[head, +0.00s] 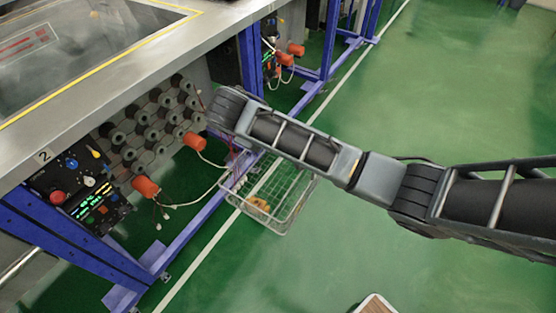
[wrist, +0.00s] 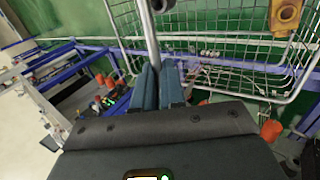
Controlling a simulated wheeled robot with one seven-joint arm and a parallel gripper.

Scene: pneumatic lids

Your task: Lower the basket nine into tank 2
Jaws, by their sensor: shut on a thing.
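A wire basket (head: 297,205) hangs beside the bench, out over the green floor and below the bench top's level. A small orange-yellow part lies in it. In the wrist view the basket's wire mesh (wrist: 225,50) fills the upper right. My gripper (wrist: 159,72) is shut on a metal rod (wrist: 151,42) that appears to be the basket's handle. In the head view my arm hides the fingers. Tank 2 is the bench marked "2" (head: 44,156); its top has a dark panel (head: 75,55) inside a yellow line. I cannot tell whether this panel is a shut lid. No "nine" label is readable.
A control box (head: 80,185) with a red button and green displays sits on the bench front. Orange cylinders (head: 146,187) stick out with loose cables. Blue frame legs (head: 75,240) stand below. Open green floor (head: 330,250) lies to the right.

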